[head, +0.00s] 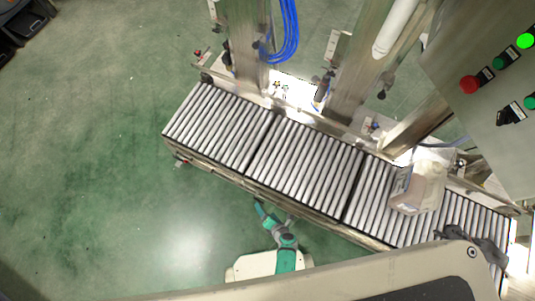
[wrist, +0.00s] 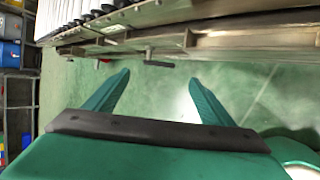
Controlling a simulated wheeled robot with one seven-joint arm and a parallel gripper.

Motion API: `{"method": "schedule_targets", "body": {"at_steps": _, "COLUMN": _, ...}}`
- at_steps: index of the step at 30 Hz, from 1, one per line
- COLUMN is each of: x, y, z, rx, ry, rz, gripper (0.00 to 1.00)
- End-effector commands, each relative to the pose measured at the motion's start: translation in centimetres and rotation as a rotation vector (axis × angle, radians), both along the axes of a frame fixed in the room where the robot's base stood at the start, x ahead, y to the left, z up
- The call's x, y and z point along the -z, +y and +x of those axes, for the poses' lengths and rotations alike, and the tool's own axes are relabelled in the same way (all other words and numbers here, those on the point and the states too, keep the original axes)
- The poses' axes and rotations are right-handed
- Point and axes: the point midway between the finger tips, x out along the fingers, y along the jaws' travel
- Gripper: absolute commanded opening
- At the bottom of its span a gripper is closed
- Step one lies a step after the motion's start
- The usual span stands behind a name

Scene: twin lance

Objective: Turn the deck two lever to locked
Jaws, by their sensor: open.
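A roller conveyor (head: 300,180) in three visible decks runs diagonally across the head view. In the wrist view its metal side rail (wrist: 240,42) crosses the top. A small dark lever (wrist: 158,63) sticks out below that rail, roughly level and centred beyond my fingertips. I cannot tell from its look which deck it belongs to or which position it marks. My gripper (wrist: 160,82) is open and empty, its two teal fingers spread below the lever and apart from it. In the head view my teal arm (head: 285,242) is beside the conveyor's near edge.
A pale container (head: 420,187) stands on the right deck. A control panel (head: 490,80) with coloured buttons is at the upper right. Another small lever with a red part (head: 183,162) is at the conveyor's left end. Green floor (head: 110,130) lies clear to the left.

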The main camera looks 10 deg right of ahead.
Motion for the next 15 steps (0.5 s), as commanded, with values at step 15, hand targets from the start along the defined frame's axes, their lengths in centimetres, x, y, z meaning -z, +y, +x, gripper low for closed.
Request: {"method": "schedule_targets", "body": {"at_steps": 15, "x": -1.01, "y": -0.38, "z": -0.8, "rx": 0.001, "ry": -0.001, "rz": 0.0, "gripper": 0.77}}
